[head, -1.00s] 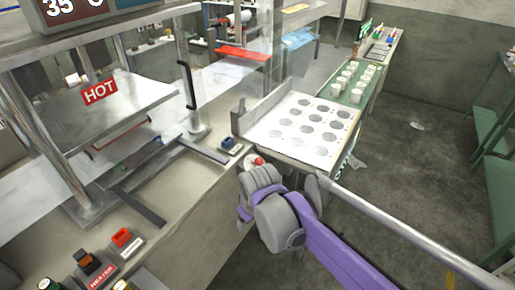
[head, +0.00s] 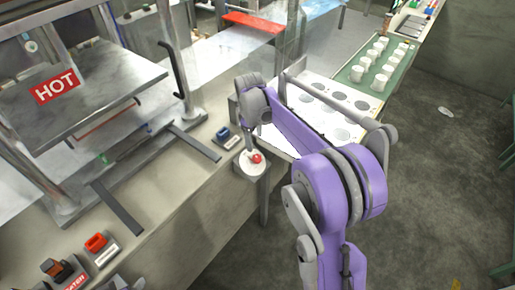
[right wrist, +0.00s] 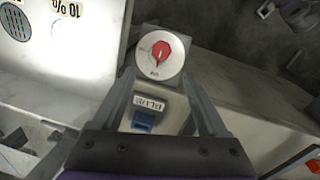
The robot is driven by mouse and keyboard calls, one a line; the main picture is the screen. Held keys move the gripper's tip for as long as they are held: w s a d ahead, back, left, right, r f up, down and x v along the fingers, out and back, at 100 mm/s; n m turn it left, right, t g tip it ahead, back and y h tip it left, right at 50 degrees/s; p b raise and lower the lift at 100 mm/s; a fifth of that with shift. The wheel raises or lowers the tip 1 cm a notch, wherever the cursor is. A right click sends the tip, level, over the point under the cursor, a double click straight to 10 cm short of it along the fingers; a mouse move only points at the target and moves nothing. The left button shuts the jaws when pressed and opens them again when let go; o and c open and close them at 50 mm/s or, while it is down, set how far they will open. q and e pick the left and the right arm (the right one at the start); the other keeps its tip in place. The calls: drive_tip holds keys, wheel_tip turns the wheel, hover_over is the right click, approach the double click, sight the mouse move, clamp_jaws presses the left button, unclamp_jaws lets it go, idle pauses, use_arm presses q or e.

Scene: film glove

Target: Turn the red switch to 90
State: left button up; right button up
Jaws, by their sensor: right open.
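The red switch (head: 256,158) is a small red knob on a round white dial at the bench's near right corner. In the right wrist view the red switch (right wrist: 161,50) shows as a pointed red knob on the dial, upper centre. The dial marks are too small to read. My right gripper (right wrist: 160,88) is open and empty, its two fingers reaching toward the dial on either side of its lower part; contact cannot be told. In the head view my right gripper (head: 249,142) is just behind the knob, partly hidden by its wrist. My left gripper is out of view.
A blue switch (head: 223,134) is left of the dial; it also shows between my fingers (right wrist: 144,122). A red rocker switch (head: 96,242) is at lower left. The hot press (head: 80,100) stands left. A white panel with grey discs (head: 313,105) lies behind my arm.

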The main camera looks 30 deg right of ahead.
sight(256, 157)
drive_tip(key=f, duration=1)
drive_tip(key=shift+w+d+f, duration=0.25)
drive_tip(key=shift+d+f, duration=0.05)
drive_tip(key=shift+d, duration=0.05)
clamp_jaws()
